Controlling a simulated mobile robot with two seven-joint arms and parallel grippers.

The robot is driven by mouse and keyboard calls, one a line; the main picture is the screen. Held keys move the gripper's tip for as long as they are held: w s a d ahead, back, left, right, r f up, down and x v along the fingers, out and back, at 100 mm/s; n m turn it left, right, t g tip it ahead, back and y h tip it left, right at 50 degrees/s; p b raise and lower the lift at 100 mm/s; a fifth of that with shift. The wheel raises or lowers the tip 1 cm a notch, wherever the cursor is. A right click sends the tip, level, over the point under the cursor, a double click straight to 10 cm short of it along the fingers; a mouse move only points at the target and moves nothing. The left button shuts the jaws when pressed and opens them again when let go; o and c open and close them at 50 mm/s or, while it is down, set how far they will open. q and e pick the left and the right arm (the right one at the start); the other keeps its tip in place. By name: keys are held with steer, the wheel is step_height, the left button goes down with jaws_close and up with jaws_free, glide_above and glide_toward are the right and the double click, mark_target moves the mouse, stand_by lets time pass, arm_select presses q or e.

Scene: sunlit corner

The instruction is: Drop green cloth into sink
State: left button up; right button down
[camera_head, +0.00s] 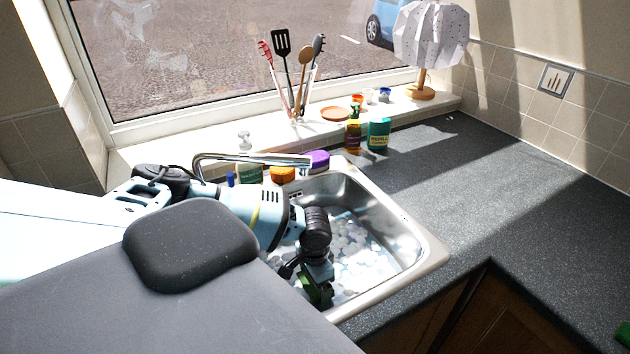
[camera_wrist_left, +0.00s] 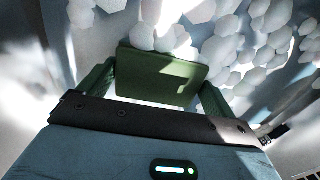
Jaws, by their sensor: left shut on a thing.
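The green cloth (camera_wrist_left: 160,78) shows in the left wrist view as a flat, dark green piece between the two fingers of my left gripper (camera_wrist_left: 155,92). The gripper is shut on it. In the head view my left gripper (camera_head: 318,288) points down inside the metal sink (camera_head: 408,212), near its front left side. Dark green shows at the fingertips there, and I cannot tell cloth from fingers. White foam-like lumps (camera_head: 352,245) cover the sink floor. In the wrist view some lumps overlap the cloth's far edge.
A faucet (camera_head: 255,159) reaches over the sink's back left. A purple sponge (camera_head: 318,160), an orange sponge (camera_head: 283,174) and several bottles stand behind it. The dark worktop (camera_head: 480,190) to the right is clear. A green object (camera_head: 623,335) shows at the lower right edge.

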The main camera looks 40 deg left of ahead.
arm_select(q)
steer(key=shift+f, duration=0.6)
steer(key=o, duration=0.7)
steer(key=shift+r, duration=0.15)
step_height(320, 180, up, 13)
stand_by(0.6)
